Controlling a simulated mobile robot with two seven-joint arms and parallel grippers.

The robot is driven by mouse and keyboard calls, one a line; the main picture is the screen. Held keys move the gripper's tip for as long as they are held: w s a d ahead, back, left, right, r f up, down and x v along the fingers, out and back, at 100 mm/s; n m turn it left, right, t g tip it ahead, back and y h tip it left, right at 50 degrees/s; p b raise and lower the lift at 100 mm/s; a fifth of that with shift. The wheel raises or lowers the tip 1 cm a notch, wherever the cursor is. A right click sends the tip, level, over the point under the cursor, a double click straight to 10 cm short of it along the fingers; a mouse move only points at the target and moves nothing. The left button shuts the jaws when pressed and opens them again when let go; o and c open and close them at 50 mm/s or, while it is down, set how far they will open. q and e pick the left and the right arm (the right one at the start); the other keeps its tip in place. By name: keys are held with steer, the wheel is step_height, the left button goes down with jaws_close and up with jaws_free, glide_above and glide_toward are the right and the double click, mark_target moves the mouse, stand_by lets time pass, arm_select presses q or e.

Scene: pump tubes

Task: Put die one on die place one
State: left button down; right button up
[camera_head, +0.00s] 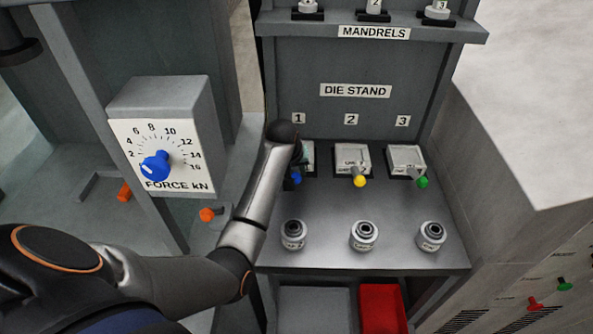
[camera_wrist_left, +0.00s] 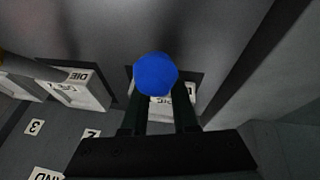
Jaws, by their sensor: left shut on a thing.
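Die one has a blue knob (camera_head: 296,179) and a pale block, mostly hidden behind my left arm in the head view. In the left wrist view, the blue knob (camera_wrist_left: 155,74) shows in front of its pale block (camera_wrist_left: 174,106). My left gripper (camera_wrist_left: 160,103) is shut on die one, a dark finger on each side. The die is at die place one, under the label 1 (camera_head: 299,119). A dark pad (camera_wrist_left: 205,84) shows around the block, but I cannot tell whether the block touches it. My right gripper is not in view.
Die two, with a yellow knob (camera_head: 360,181), and die three, with a green knob (camera_head: 422,182), sit to the right on the die stand. Several round metal parts (camera_head: 364,236) stand along the front shelf. The force dial (camera_head: 155,166) is at left.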

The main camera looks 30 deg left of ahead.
arm_select(q)
steer(key=shift+w, duration=0.1)
steer(key=c, duration=1.1)
jaws_free()
steer(key=shift+f, duration=0.2)
steer(key=shift+c, duration=0.2)
steer(key=o, duration=0.5)
steer(key=shift+c, duration=0.2)
steer(key=shift+r, duration=0.1)
steer(key=shift+r, duration=0.25)
steer(key=v, duration=1.2)
steer(key=shift+s+f, duration=0.15)
steer(key=shift+s, duration=0.05)
